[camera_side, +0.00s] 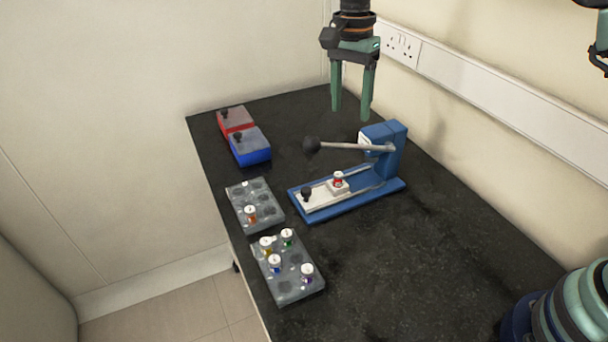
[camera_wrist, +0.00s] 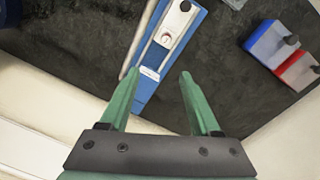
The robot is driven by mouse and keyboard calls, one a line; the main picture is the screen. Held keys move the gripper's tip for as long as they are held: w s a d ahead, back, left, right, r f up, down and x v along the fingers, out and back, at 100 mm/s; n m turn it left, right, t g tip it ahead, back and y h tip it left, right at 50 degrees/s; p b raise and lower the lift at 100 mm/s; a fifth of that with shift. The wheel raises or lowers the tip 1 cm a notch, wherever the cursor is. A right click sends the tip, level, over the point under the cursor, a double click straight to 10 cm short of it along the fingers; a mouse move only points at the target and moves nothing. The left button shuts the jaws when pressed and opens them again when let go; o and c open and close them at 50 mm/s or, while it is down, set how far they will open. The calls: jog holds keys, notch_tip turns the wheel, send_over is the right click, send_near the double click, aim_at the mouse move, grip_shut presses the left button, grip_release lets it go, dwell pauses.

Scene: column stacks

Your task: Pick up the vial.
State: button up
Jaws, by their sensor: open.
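A vial with a white cap and red band (camera_side: 338,180) stands upright in the white carriage (camera_side: 318,197) of a blue press (camera_side: 384,186). Its cap also shows in the wrist view (camera_wrist: 166,39). An orange-banded vial (camera_side: 250,214) stands in the farther grey rack (camera_side: 240,192). Vials banded yellow (camera_side: 266,245), green (camera_side: 288,238), blue (camera_side: 275,264) and purple (camera_side: 307,273) stand in the nearer grey rack (camera_side: 291,297). My gripper (camera_side: 351,116) is open and empty, high above the table behind the press. In the wrist view its fingers (camera_wrist: 167,75) point toward the press.
A red box (camera_side: 232,118) and a blue box (camera_side: 250,150), both with black knobs, sit at the far left. A wall stands behind the table.

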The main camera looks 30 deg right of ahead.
aim_at(339, 174)
jog(key=f, duration=0.5)
jog(key=a+f+m, duration=0.1)
jog(key=f, duration=0.4)
jog(key=f+m, duration=0.1)
jog(key=f, duration=0.4)
jog(key=shift+s+a+f+g, duration=0.15)
jog(key=shift+a+f+g, duration=0.15)
jog(key=shift+g, duration=0.1)
grip_shut()
